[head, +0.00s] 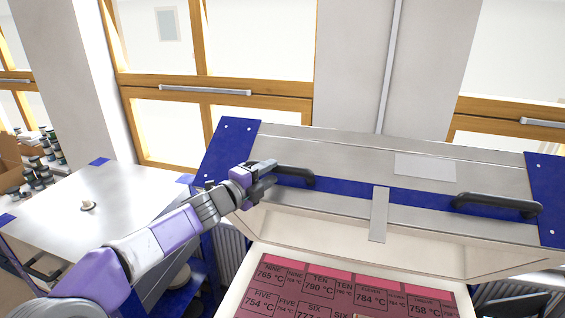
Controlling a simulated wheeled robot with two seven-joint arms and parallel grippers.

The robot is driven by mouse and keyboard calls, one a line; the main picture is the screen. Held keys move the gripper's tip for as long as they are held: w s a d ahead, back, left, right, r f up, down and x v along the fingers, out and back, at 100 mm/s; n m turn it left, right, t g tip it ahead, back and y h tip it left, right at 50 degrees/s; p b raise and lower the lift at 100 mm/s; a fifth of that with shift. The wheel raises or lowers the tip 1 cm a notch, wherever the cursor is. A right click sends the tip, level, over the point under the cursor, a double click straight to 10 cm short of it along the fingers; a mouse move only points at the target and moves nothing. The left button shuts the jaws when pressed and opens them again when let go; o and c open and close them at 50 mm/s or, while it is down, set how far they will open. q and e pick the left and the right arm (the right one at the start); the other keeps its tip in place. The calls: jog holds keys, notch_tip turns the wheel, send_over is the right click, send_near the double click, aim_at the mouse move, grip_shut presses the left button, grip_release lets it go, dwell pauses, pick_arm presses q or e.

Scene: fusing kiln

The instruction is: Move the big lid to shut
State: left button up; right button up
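The big lid (340,149) of the kiln is raised and tilted back, its metal face with blue ends toward me. It has a black handle (297,175) on the left and a second black handle (497,204) on the right. My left gripper (270,174) is at the left end of the left handle. Its fingers overlap the handle there, and whether they are closed on it is unclear. Below the lid is the open kiln chamber (252,272), with dark red labelled tiles (318,284) inside. My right gripper is not in view.
A smaller closed metal-topped unit (120,205) with a knob stands on the left. Shelves with several small jars (42,172) are at the far left. Windows and a wall stand behind the kiln. The space above the chamber looks clear.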

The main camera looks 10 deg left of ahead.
aim_at(282, 182)
pick_arm(q)
jog(key=x, duration=0.5)
jog(key=shift+w+d+p, duration=0.1)
jog(key=shift+w+p, duration=0.2)
jog(key=shift+p, duration=0.1)
jog(key=shift+f, duration=0.1)
grip_shut()
